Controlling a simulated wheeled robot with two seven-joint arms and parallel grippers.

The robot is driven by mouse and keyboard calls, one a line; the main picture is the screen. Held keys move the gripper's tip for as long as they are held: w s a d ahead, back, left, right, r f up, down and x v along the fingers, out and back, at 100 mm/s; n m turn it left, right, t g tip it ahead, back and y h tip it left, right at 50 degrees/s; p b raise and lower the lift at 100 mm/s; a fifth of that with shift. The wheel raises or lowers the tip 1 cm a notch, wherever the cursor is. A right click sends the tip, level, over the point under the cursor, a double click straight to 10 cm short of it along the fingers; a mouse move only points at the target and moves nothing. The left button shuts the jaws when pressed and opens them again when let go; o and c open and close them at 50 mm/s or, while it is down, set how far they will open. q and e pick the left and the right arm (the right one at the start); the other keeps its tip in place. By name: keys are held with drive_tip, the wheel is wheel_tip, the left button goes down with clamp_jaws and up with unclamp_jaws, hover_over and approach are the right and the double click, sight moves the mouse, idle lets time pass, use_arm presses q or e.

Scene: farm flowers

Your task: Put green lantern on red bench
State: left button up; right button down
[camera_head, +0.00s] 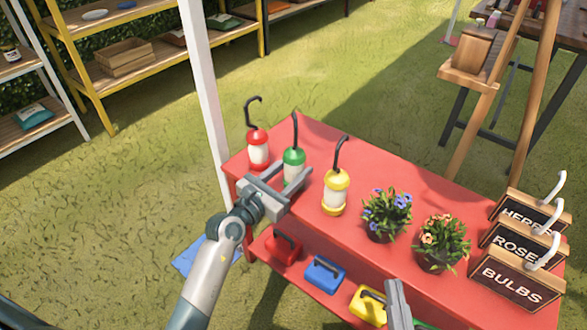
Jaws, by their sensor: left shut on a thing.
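The green lantern (293,157), with a white middle and a dark hook handle, stands upright at the left part of the red bench (375,167). My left gripper (289,183) is shut on the green lantern's lower part, from the front left. The jaws hide the lantern's base, so I cannot tell if it touches the bench top. My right gripper (398,302) is at the bottom edge, partly cut off, in front of the bench; I cannot tell its opening.
A red lantern (257,149) stands close behind left, a yellow lantern (335,192) close to the right. Flower pots (387,213) and signs (513,280) fill the bench's right. A white post (207,90) rises at its left end. Toolboxes (325,274) sit on the lower shelf.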

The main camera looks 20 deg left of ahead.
use_arm(q)
drive_tip(key=o, duration=1.3)
drive_tip(key=shift+c, duration=0.2)
use_arm(e)
drive_tip(key=shift+r, duration=0.1)
use_arm(q)
drive_tip(key=shift+r, duration=0.1)
drive_tip(key=shift+s+a, duration=0.15)
drive_tip(key=shift+s, duration=0.25)
drive_tip(key=v, duration=1.1)
drive_tip(key=shift+p, duration=0.45)
use_arm(e)
drive_tip(key=shift+w+d+f+g+h, duration=0.2)
drive_tip(key=shift+f+g, duration=0.25)
drive_tip(key=shift+f, duration=0.4)
drive_tip(key=shift+w+a+f+g+h, duration=0.1)
drive_tip(key=shift+w+f+g, duration=0.15)
drive_tip(key=shift+f+g, duration=0.4)
use_arm(q)
drive_tip(key=shift+s, duration=0.1)
use_arm(e)
drive_tip(key=shift+f, duration=0.1)
